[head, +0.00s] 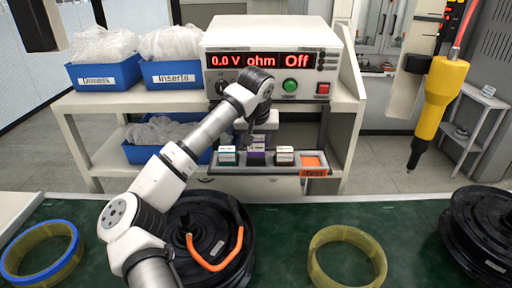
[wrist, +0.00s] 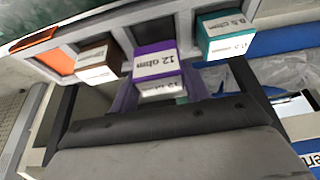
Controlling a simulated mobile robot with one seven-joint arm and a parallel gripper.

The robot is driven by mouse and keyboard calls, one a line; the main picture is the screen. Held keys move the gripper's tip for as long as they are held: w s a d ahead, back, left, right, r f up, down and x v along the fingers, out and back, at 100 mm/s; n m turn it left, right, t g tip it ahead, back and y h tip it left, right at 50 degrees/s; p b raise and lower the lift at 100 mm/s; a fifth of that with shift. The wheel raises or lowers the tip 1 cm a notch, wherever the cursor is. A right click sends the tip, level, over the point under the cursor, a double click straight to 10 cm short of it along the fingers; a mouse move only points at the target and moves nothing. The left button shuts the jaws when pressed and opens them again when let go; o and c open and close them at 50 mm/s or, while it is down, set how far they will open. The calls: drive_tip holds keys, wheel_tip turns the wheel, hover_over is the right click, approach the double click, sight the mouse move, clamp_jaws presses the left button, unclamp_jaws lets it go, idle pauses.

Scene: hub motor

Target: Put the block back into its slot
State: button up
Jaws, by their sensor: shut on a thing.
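The purple block (head: 256,158), labelled 12 ohm, is between the teal block (head: 227,156) and the brown block (head: 284,156) at the grey slotted tray (head: 230,170). My gripper (head: 257,145) is directly above the purple block and shut on it. In the wrist view the purple block (wrist: 155,62) lies ahead of my gripper (wrist: 160,95), with the brown block (wrist: 98,62) to its left and the teal block (wrist: 226,36) to its right. Whether the purple block is fully seated is hard to tell. The orange test slot (head: 312,161) is empty.
The meter (head: 270,60) behind the tray reads 0.0 V ohm Off. Blue bins (head: 103,75) stand on the shelf. A black hub motor (head: 215,245) with an orange cable, yellow rings (head: 347,255) and a hanging yellow tool (head: 440,95) are nearby.

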sight(256, 149)
drive_tip(key=shift+f, duration=1.55)
drive_tip(key=shift+f, duration=0.15)
drive_tip(key=o, duration=1.1)
drive_tip(key=shift+r+p, duration=0.25)
drive_tip(key=shift+p, duration=0.1)
drive_tip(key=b+v, duration=0.2)
drive_tip(key=v, duration=0.9)
drive_tip(key=shift+s+r+b, duration=0.15)
drive_tip(key=shift+r+b, duration=0.25)
